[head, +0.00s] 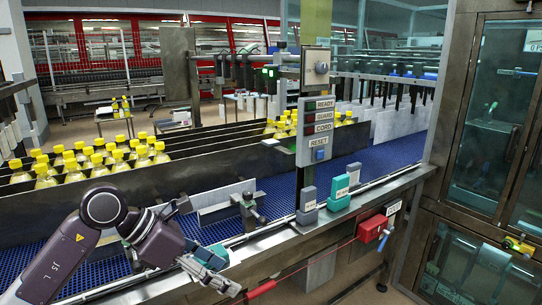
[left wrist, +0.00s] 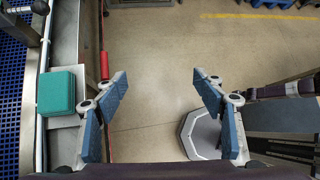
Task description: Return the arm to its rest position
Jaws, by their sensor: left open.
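My left arm (head: 150,240) reaches in from the lower left of the head view.
A teal block (left wrist: 57,92) sits on the rail left of the fingers in the wrist view. The blue conveyor (head: 370,153) carries yellow-capped bottles (head: 97,160) between dividers. A status post (head: 315,130), a red switch box (head: 372,228) and a red cord (head: 262,289) are near the rail.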

